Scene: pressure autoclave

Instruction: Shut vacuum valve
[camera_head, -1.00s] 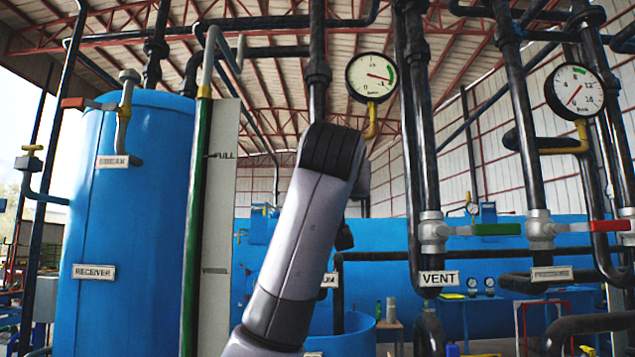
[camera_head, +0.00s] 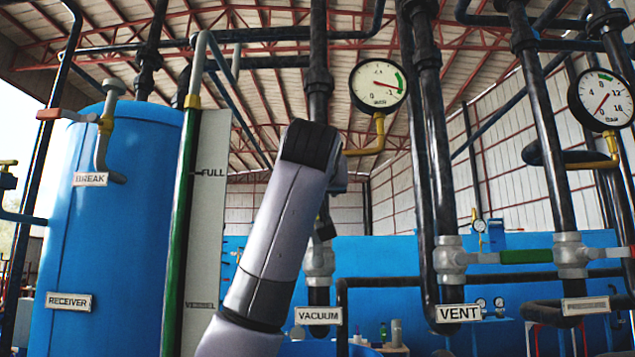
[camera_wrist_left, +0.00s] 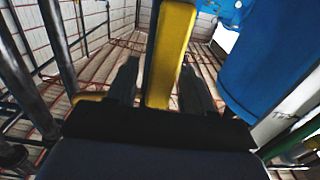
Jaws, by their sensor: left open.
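The vacuum valve body (camera_head: 318,262) sits on a dark vertical pipe just right of my left arm, above the VACUUM label (camera_head: 318,316). Its handle is hidden behind my arm in the head view. In the left wrist view a yellow handle (camera_wrist_left: 172,40) runs between the two dark fingers of my left gripper (camera_wrist_left: 160,88). The fingers stand apart on either side of it; I cannot tell whether either one touches it. In the head view my left gripper is mostly hidden behind my grey forearm. My right gripper is not in view.
The blue receiver tank (camera_head: 120,240) and a green level tube (camera_head: 180,230) stand at left. At right are the vent valve (camera_head: 450,258) with a green handle (camera_head: 525,257) and another valve (camera_head: 570,255). Two gauges (camera_head: 378,86) (camera_head: 602,100) hang above. Pipes crowd both sides.

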